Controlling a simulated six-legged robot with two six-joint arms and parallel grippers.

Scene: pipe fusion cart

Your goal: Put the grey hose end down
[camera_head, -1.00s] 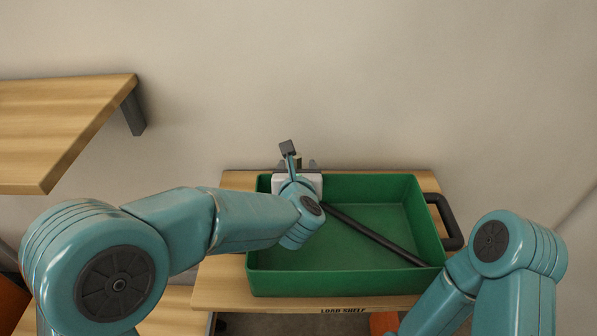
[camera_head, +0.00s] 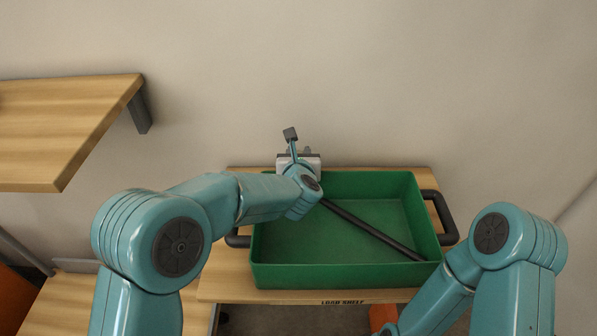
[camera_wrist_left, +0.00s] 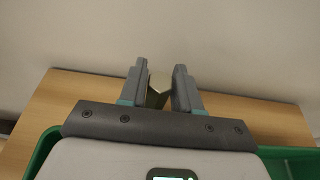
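My left gripper (camera_head: 299,160) is at the back edge of the green tray, partly hidden behind its own wrist in the head view. The rest of the hose cannot be made out. My right gripper is out of view; only its arm shows at the lower right.
The green tray (camera_head: 262,262) stands on a wooden load shelf (camera_head: 225,288), with a dark rod (camera_head: 372,231) lying diagonally inside. A black handle (camera_head: 443,216) sticks out at its right. A wooden wall shelf (camera_head: 70,125) is at upper left. The wall is close behind.

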